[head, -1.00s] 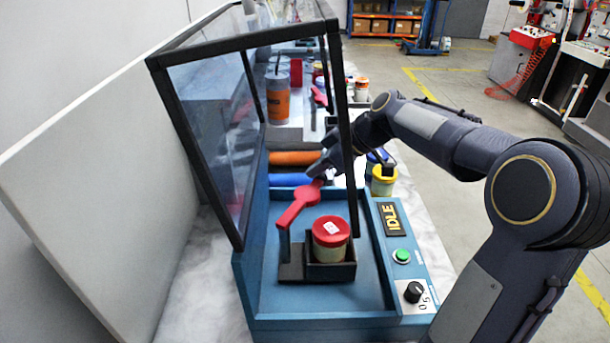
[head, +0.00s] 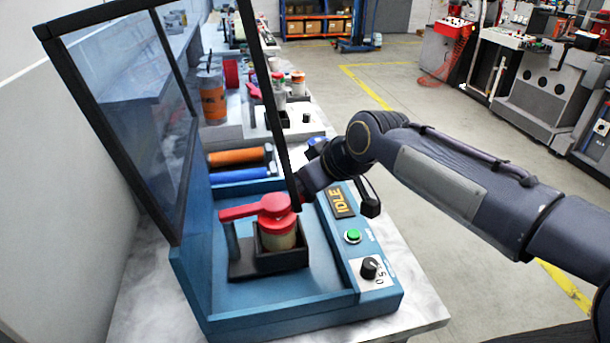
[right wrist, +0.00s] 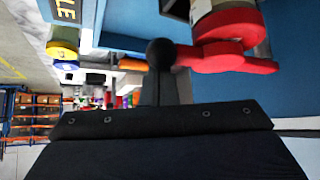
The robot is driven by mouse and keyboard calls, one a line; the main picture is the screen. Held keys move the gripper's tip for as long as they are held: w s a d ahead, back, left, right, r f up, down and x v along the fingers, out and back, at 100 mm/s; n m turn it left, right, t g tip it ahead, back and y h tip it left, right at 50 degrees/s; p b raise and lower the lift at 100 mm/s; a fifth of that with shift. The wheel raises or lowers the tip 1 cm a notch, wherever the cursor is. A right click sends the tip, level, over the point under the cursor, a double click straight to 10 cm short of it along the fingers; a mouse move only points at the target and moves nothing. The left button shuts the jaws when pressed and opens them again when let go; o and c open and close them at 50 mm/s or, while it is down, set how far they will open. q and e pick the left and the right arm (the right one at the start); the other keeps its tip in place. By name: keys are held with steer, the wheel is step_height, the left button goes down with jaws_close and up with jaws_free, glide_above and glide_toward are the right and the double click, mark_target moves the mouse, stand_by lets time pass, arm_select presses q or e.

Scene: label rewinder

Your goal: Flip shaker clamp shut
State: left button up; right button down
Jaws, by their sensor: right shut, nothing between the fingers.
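The red clamp arm (head: 250,210) lies about level across the top of the red-lidded cup (head: 278,238), with its round pad over the lid. Its hinge end sits on a post at the left of the black holder (head: 270,264). My right gripper (head: 300,197) is shut and empty, just right of the clamp's free end; the black cover frame partly hides it. In the right wrist view, the shut fingertips (right wrist: 161,52) are beside the red clamp (right wrist: 235,62); touching or apart cannot be told. My left gripper is not in view.
The shaker's clear cover (head: 130,120) stands raised on a black frame, with one bar near my right gripper. The front panel has an IDLE display (head: 341,201), a green button (head: 352,236) and a black knob (head: 369,268). Orange and blue rolls (head: 238,157) lie behind.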

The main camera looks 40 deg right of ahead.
steer(key=shift+s+a+b, duration=0.15)
steer(key=shift+s+a, duration=0.05)
steer(key=shift+s, duration=0.45)
steer(key=shift+s+a+b, duration=0.15)
steer(key=shift+s+a, duration=0.05)
steer(key=shift+s, duration=0.4)
steer(key=shift+s, duration=0.1)
steer(key=v, duration=0.7)
steer(key=shift+s+r, duration=0.2)
steer(key=shift+r, duration=0.1)
